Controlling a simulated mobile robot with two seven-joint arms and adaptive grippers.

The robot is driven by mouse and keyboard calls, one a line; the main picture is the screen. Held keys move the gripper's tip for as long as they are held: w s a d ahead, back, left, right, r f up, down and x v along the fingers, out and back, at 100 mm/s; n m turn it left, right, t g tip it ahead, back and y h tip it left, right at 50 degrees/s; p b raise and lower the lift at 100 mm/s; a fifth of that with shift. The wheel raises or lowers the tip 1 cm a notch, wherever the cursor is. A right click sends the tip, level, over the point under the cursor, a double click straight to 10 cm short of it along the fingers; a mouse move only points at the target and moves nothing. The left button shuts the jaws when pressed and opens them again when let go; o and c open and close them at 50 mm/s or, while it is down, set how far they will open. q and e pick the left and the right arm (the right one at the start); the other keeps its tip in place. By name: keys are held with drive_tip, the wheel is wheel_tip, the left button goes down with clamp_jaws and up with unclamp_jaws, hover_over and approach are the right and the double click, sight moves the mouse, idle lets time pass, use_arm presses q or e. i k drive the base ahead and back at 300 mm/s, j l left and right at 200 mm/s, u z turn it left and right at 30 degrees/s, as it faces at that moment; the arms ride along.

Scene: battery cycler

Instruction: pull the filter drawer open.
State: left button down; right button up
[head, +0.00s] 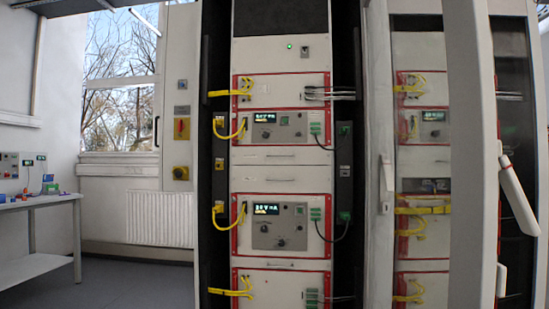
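The open rack (281,50) stands in the middle of the head view, with several light-grey units between dark side channels. A narrow plain drawer front (262,156) with a slim horizontal handle sits between the two units with displays. It looks shut and flush; I cannot tell for sure that it is the filter drawer. A similar slim handle (280,265) shows lower down, under the lower display unit (280,225). Neither of my grippers is in view.
Yellow cables (228,134) loop at the rack's left side and dark cables (324,142) at its right. A door (378,120) stands open to the right. A bench (50,200) and a radiator (158,219) are at the left, with clear floor (120,285).

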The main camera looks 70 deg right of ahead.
sight(245, 156)
drive_tip(key=i+z, duration=0.8)
drive_tip(key=i+j+z, duration=0.2)
drive_tip(key=i+z, duration=0.2)
